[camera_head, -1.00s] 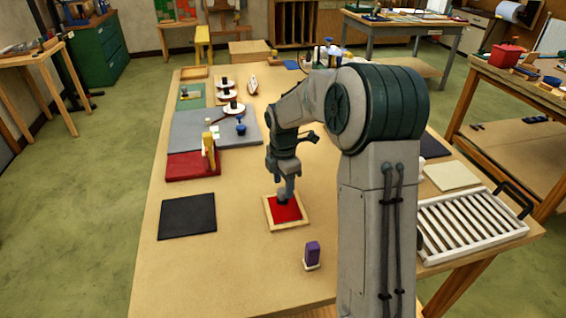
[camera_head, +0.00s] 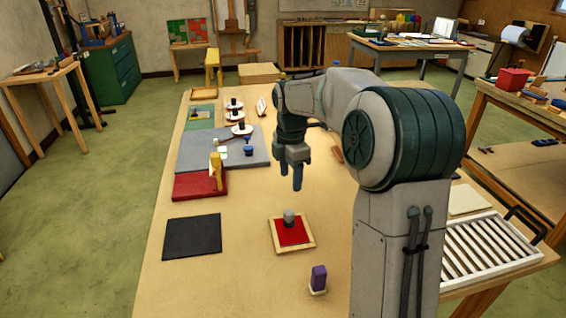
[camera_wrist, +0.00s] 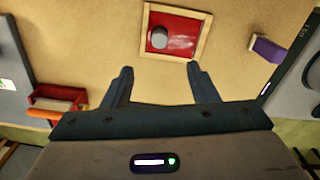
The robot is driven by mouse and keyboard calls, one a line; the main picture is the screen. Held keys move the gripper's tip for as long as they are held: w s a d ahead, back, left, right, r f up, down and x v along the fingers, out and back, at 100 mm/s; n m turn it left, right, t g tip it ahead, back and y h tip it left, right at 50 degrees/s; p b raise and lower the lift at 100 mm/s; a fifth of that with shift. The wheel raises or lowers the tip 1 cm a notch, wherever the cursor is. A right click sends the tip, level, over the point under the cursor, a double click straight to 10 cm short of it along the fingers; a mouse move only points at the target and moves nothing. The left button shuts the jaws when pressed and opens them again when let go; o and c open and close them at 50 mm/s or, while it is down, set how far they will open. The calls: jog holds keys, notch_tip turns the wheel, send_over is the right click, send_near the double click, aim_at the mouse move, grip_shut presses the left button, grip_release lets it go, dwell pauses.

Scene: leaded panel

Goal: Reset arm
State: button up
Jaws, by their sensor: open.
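My gripper (camera_head: 297,178) is raised above the wooden table (camera_head: 180,285), fingers pointing down. In the wrist view my gripper (camera_wrist: 158,78) shows two dark fingers spread apart with nothing between them. A wood-framed square with a red inside (camera_head: 305,240) lies on the table below and in front of it. A small grey round-topped piece (camera_head: 289,218) stands on the red. The framed square (camera_wrist: 205,24) and the grey piece (camera_wrist: 158,38) also show in the wrist view, apart from the fingers.
A purple block (camera_head: 319,278) stands near the front. A black mat (camera_head: 192,237), a red pad (camera_head: 198,187) and a grey board (camera_head: 205,150) line the left side. A white slatted rack (camera_head: 490,255) lies at the right. Table around the framed square is clear.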

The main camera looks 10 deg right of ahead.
jog(key=s+f+m+t, duration=0.1)
jog(key=s+m+t, duration=0.2)
jog(key=s+m, duration=1.7)
jog(key=shift+s+a+m, duration=0.15)
jog(key=shift+s+m, duration=0.15)
jog(key=shift+s, duration=3.25)
